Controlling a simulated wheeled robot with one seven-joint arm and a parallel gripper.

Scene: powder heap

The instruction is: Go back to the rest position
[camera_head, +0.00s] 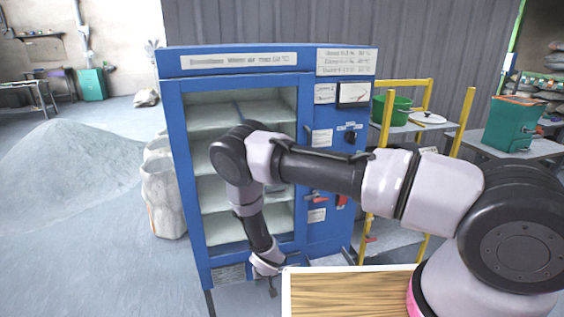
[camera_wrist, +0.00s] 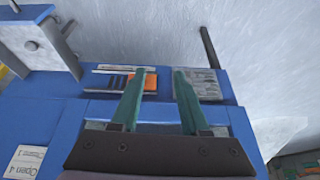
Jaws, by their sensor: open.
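My gripper (camera_head: 268,277) hangs low in front of the blue cabinet (camera_head: 340,215) in the head view, near its bottom edge. The arm reaches across from the right and bends down at the elbow. In the wrist view my gripper (camera_wrist: 157,75) shows two green fingers spread apart with nothing between them. Beyond the fingers are the cabinet's blue lower front (camera_wrist: 72,125) and a panel with an orange patch (camera_wrist: 142,84). I cannot tell how far the fingertips are from the cabinet.
A wooden-topped surface (camera_head: 345,292) is at the bottom centre. White sacks (camera_head: 163,198) stand left of the cabinet, with a grey powder heap (camera_head: 68,165) further left. Yellow rails (camera_head: 457,125), a green bucket (camera_head: 391,110) and a green box (camera_head: 512,122) are at the right. Floor at the lower left is clear.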

